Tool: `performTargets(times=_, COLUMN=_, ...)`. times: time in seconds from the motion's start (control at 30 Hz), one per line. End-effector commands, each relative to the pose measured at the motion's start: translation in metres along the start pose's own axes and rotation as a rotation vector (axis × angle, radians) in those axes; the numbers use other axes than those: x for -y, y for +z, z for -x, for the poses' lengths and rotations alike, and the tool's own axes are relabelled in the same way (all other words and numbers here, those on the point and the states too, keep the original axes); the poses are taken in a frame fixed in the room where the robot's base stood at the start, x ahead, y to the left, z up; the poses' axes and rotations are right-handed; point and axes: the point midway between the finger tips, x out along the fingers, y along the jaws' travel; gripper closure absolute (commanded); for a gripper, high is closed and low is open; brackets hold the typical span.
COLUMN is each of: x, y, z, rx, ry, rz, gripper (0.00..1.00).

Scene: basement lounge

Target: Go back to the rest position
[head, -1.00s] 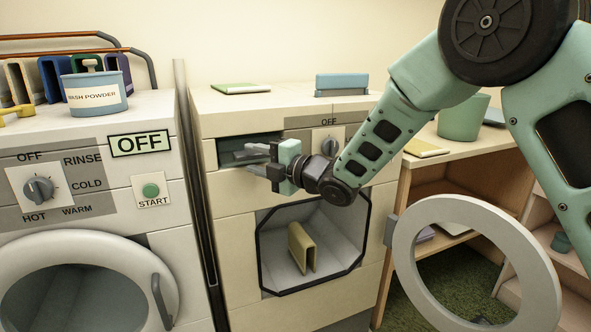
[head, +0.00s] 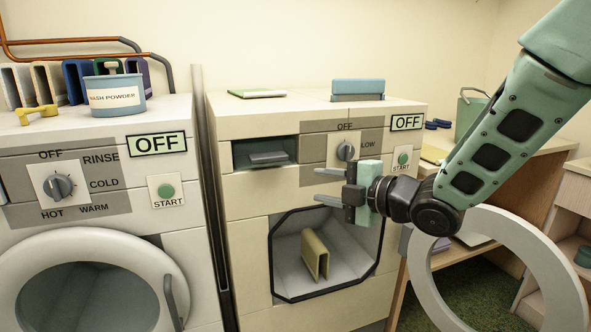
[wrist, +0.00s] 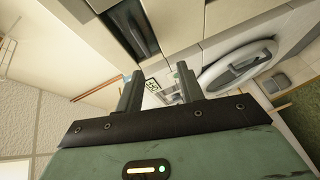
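My gripper (head: 331,187) is in front of the right-hand machine (head: 250,190), to the right of its drawer slot. Its two fingers are apart with nothing between them in the head view. The wrist view also shows the two separated fingers (wrist: 131,92) with an empty gap. The slot holds a grey piece (head: 268,157). The arm reaches in from the upper right.
The right machine's round door (head: 435,285) stands open at the lower right, near my arm. A folded tan cloth (head: 315,255) stands inside the drum opening. The left washer (head: 170,250) has its door shut. A wash powder tub (head: 117,97) sits on top. A wooden desk (head: 520,165) is at the right.

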Motion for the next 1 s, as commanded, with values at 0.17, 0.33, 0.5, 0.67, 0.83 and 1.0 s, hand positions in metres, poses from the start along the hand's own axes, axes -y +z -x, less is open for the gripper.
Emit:
performTargets(times=0.17, x=0.036, y=-0.021, z=0.016, rx=0.204, ry=-0.228, rz=-0.341, gripper=0.62)
performTargets(times=0.33, x=0.082, y=-0.053, z=0.058, rx=0.445, ry=-0.451, rz=-0.680, gripper=0.62)
performTargets(times=0.5, x=0.124, y=-0.094, z=0.118, rx=0.710, ry=-0.649, rz=-0.962, gripper=0.62)
performTargets(times=0.67, x=0.149, y=-0.129, z=0.172, rx=0.931, ry=-0.785, rz=-1.131, gripper=0.62)
performTargets(times=0.83, x=0.165, y=-0.163, z=0.226, rx=1.150, ry=-0.897, rz=-1.249, gripper=0.62)
performTargets(times=1.0, x=0.132, y=-0.175, z=0.242, rx=1.199, ry=-0.916, rz=-1.271, gripper=0.62)
